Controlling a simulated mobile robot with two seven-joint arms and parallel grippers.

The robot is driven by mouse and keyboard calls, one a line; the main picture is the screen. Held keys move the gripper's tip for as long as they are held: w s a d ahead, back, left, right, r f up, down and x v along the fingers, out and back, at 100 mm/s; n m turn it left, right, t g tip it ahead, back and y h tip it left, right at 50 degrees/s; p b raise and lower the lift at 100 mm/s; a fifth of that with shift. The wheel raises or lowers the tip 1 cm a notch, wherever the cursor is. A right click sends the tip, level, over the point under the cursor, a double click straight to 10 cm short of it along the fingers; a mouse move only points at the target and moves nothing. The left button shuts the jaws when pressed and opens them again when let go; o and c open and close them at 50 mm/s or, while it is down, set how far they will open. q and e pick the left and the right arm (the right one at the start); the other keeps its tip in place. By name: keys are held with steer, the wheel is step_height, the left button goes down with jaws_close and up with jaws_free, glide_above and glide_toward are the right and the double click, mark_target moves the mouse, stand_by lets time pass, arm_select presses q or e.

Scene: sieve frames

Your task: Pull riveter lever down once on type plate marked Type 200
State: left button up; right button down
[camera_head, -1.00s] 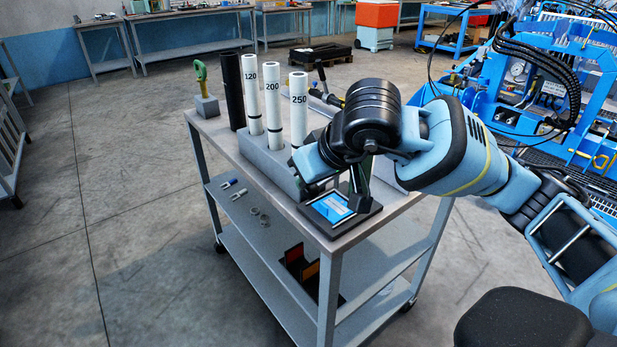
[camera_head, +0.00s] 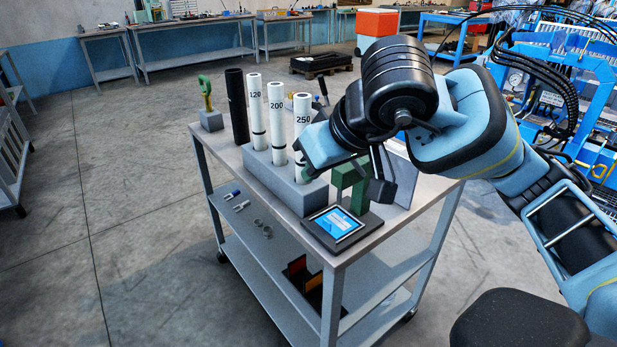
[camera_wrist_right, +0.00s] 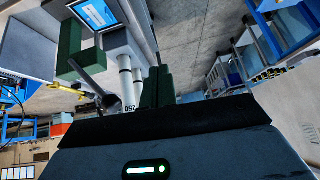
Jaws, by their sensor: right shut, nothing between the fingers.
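The green riveter (camera_head: 345,180) stands on a dark base at the near right corner of the cart top. Its blue and white plate (camera_head: 337,223) lies flat at the front; I cannot read its text. In the right wrist view the riveter's green frame (camera_wrist_right: 70,45) and a dark lever-like bar (camera_wrist_right: 90,78) show at the upper left, apart from the fingers. My right gripper (camera_wrist_right: 158,88) is shut and empty, its green fingers beside the white tubes in that view. In the head view my wrist hides part of the riveter. My left gripper is not in view.
White tubes marked 120 (camera_head: 257,105), 200 (camera_head: 277,120) and 250 (camera_head: 302,130) stand in a grey block (camera_head: 262,172) beside the riveter, with a black tube (camera_head: 236,105) behind. A green-handled tool (camera_head: 206,95) stands at the far left corner. Small parts lie on the lower shelf (camera_head: 285,265).

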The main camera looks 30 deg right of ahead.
steer(key=shift+s+a+r, duration=0.2)
steer(key=shift+s+r, duration=0.2)
steer(key=shift+r, duration=0.2)
steer(key=shift+s+a+r, duration=0.15)
steer(key=shift+s+r, duration=0.25)
steer(key=shift+r, duration=0.15)
